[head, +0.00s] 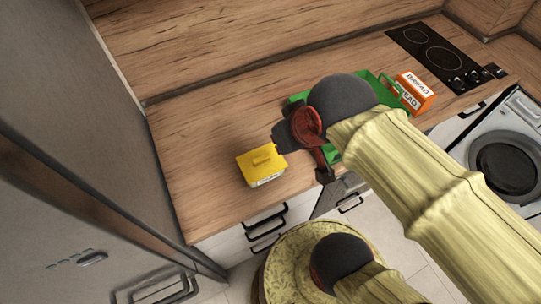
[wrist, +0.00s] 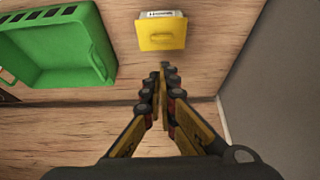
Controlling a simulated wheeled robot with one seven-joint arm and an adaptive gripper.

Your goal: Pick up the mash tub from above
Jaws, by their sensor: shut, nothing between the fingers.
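In the head view my gripper (head: 324,172) is to the right of the tub, partly hidden by my own arm.
A green crate (wrist: 52,45) stands left of the tub in the wrist view; my arm partly hides it in the head view. An orange bread box (head: 415,92) stands by the crate. A black hob (head: 440,55) is further right. The counter left of the tub is clear.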

